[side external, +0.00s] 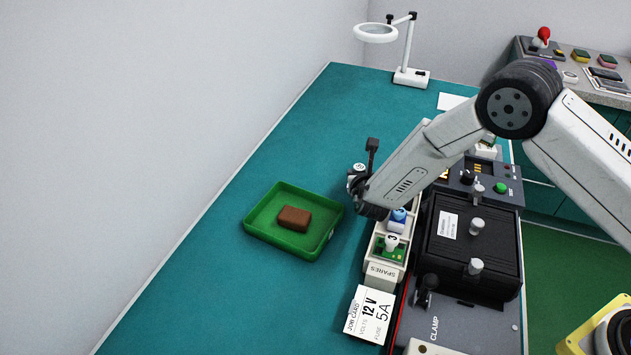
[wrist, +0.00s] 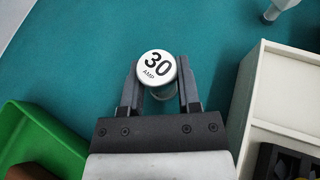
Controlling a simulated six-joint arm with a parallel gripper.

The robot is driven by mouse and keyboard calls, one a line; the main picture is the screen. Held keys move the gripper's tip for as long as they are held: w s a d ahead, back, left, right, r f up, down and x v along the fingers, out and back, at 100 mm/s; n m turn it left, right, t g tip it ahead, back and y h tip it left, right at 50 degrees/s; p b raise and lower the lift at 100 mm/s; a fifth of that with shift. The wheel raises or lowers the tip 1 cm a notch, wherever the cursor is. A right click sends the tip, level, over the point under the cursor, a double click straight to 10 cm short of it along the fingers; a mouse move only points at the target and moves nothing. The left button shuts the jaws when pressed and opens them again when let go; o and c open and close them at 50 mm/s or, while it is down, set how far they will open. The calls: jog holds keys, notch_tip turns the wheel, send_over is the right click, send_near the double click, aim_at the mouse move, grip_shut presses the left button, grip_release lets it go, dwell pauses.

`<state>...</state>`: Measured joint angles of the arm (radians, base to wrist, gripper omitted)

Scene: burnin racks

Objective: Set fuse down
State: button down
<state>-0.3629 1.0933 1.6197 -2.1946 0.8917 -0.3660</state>
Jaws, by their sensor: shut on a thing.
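My gripper (wrist: 158,92) is shut on a fuse (wrist: 157,66) with a white cap marked "30 AMP". The cap faces the wrist camera and the fuse body is mostly hidden behind it. In the side external view the fuse (side external: 357,169) shows as a small pale shape at the end of my arm, above the teal bench (side external: 200,270). It is between the green tray and the spares box. I cannot tell how high above the bench it is.
A green tray (side external: 258,234) holding a brown block (side external: 294,218) lies left. A white "SPARES" box (side external: 381,275) with other fuses stands right, beside a black clamp unit (side external: 450,265). A job card (side external: 369,315) reads 12 V, 5A. A lamp (side external: 411,77) stands behind.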

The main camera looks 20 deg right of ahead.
jog(key=shift+f, duration=0.55)
dwell(0.6)
jog(key=shift+c, duration=1.2)
grip_release()
jog(key=shift+v, duration=3.95)
